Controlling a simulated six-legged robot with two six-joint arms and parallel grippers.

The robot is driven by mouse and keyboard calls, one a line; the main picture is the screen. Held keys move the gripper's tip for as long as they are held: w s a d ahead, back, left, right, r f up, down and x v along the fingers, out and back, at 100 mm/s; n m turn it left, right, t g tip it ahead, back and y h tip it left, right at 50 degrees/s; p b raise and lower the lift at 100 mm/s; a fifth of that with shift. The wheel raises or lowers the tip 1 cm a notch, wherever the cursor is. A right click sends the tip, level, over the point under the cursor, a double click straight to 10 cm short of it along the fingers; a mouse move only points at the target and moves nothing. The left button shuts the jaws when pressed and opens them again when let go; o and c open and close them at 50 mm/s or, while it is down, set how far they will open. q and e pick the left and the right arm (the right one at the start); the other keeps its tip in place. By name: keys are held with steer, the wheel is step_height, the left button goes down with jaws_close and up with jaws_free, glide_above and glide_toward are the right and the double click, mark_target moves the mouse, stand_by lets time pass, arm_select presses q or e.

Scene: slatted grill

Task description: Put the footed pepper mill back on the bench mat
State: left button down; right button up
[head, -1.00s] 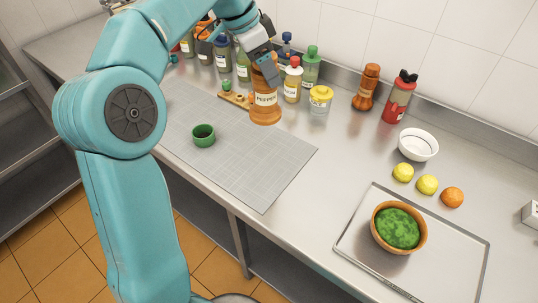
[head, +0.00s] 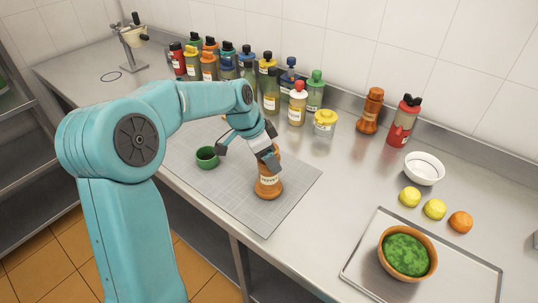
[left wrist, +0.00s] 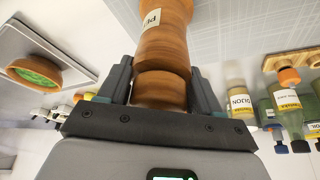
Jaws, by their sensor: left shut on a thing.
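The pepper mill (head: 268,184) is brown, wooden and waisted, with a white label. It is upright over the right part of the grey gridded bench mat (head: 282,208). I cannot tell whether its foot touches the mat. My left gripper (head: 266,155) is shut on its upper part from above. The left wrist view shows the mill (left wrist: 160,38) between the two dark fingers of the gripper (left wrist: 160,88), with the mat (left wrist: 240,30) beyond it. The mill's top is partly hidden by the fingers. My right gripper is not in view.
Several bottles line the back, with a yellow-lidded jar (head: 325,122) and another brown mill (head: 370,110). A tray (head: 455,275) with a bowl of greens (head: 407,255) lies right. The mat's front part is clear.

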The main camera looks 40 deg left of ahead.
arm_select(q)
steer(key=shift+s+d+r, duration=0.1)
steer(key=shift+s+r, duration=0.05)
steer(key=shift+r, duration=0.05)
steer(key=shift+f, duration=0.25)
steer(key=shift+c, duration=0.8)
jaws_free()
steer(key=shift+r, duration=0.1)
